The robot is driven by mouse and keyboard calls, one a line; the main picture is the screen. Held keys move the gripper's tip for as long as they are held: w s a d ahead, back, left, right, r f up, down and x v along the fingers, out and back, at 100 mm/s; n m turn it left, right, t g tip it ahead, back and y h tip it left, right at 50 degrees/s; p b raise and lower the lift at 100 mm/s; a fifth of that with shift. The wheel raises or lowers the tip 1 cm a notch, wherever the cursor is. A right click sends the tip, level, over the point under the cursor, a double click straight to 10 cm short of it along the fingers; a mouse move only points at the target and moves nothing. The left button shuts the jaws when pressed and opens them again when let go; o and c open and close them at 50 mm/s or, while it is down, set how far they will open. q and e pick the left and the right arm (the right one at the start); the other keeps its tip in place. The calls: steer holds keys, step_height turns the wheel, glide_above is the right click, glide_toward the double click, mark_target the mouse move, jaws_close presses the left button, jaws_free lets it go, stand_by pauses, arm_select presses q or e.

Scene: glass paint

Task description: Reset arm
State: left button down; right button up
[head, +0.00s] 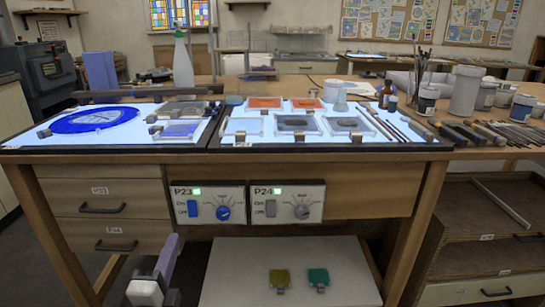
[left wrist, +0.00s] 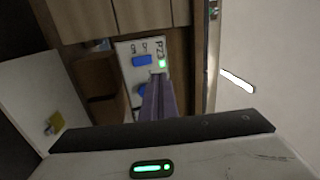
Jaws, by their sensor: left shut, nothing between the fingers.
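My left gripper (head: 174,240) is low in front of the bench, left of and below the control panel marked P23 (head: 208,204). Its purple fingers are shut with nothing between them. In the left wrist view the shut fingers (left wrist: 158,82) point toward the P23 panel (left wrist: 140,48) and cover part of it; from this view I cannot tell whether they touch it. The panel has a blue switch (head: 193,209), a blue knob (head: 223,213) and a green light that is on. My right gripper is not in view.
Beside it, panel P24 (head: 287,205) has a grey switch, a grey knob and a lit green light. The lit bench top (head: 240,139) holds glass pieces, trays and brushes. Drawers (head: 103,208) are at left. A low shelf (head: 232,268) bears a yellow (head: 280,276) and a green piece (head: 318,276).

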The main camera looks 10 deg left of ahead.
arm_select(q)
steer(key=s+d+f+n+g+h+p, duration=0.3)
steer(key=s+d+f+n+g, duration=0.2)
steer(key=s+f, duration=0.5)
steer(key=s+d+f+n+g+h+p, duration=0.3)
steer(key=s+d+f+n+g, duration=0.2)
steer(key=s+d+f+n, duration=0.3)
steer(key=s+d+f, duration=0.1)
steer(key=s+f, duration=0.1)
steer(key=s, duration=0.2)
steer(key=shift+s+d+f+h, duration=0.15)
steer(key=shift+d+f+h, duration=0.15)
steer(key=shift+d+f, duration=0.1)
